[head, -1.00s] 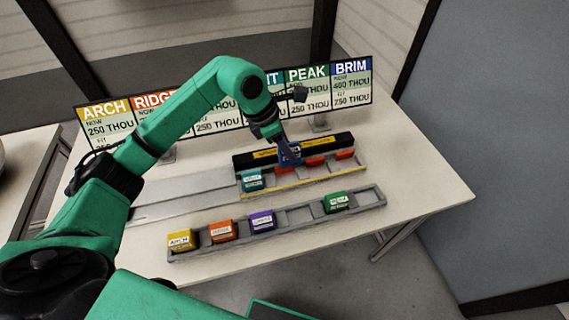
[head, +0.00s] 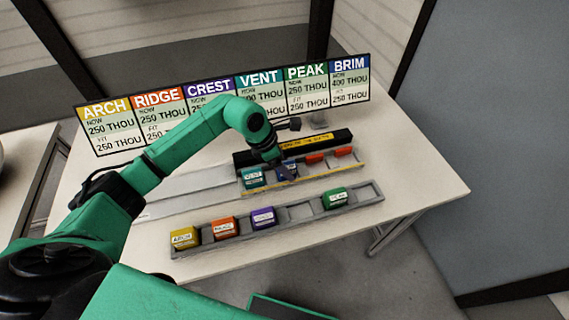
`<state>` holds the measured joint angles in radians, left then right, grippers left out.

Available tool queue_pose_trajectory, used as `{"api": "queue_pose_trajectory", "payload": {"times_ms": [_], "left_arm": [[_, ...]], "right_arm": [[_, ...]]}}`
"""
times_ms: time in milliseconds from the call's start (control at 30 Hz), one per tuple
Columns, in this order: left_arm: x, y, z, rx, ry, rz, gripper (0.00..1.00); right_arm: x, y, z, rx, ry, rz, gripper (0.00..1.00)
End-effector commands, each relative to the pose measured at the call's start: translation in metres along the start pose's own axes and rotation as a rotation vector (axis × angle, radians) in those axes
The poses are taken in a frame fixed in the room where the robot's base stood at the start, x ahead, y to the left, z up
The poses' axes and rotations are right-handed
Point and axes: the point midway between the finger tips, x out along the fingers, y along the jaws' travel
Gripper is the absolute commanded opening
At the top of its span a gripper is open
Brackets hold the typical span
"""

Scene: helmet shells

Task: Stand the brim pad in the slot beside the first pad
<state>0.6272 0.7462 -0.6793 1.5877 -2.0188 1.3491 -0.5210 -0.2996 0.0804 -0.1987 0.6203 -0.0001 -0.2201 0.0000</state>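The blue brim pad (head: 291,165) is at the back rack (head: 312,176), just right of the teal pad (head: 253,177), which stands in the leftmost slot. My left gripper (head: 284,168) comes down from above, shut on the brim pad. The fingers and pad overlap in view, so I cannot tell whether the pad touches the slot floor. My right gripper is not in view.
A front tray (head: 300,213) holds yellow (head: 184,238), orange (head: 223,229), purple (head: 263,217) and green (head: 335,198) pads, with empty compartments. Red pieces (head: 315,158) sit right in the back rack. A sign board (head: 317,90) stands behind.

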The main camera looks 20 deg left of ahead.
Motion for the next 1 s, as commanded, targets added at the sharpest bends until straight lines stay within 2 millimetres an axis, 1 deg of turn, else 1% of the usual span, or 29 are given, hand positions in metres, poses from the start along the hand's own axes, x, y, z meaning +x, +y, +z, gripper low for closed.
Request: {"api": "queue_pose_trajectory", "payload": {"times_ms": [100, 200, 267, 367, 500, 600, 700, 800, 1000], "left_arm": [[0.000, 0.000, 0.000, 0.000, 0.000, 0.000, 0.71], [-0.006, 0.000, 0.002, 0.000, -0.001, 0.000, 0.71], [-0.012, 0.002, 0.000, 0.001, 0.000, 0.004, 0.71], [-0.034, 0.002, 0.000, 0.002, -0.002, 0.007, 0.71], [-0.074, 0.002, 0.000, 0.002, -0.002, 0.008, 0.71], [-0.099, 0.001, 0.000, 0.001, -0.001, 0.006, 0.71], [-0.115, 0.001, 0.001, 0.000, -0.001, 0.002, 0.71], [-0.122, 0.000, 0.001, 0.000, 0.001, 0.001, 0.71], [-0.123, 0.000, 0.001, 0.000, 0.000, 0.000, 0.71]], "right_arm": [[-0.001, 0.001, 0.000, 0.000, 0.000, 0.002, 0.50], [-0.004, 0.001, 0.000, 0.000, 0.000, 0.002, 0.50], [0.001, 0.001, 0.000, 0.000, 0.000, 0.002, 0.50], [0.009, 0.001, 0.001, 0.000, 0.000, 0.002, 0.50], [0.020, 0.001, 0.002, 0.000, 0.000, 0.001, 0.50], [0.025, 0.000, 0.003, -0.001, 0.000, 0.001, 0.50], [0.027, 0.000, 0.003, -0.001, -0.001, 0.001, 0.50], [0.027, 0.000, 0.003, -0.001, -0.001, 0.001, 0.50], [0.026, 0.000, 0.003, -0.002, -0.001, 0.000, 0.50]]}}
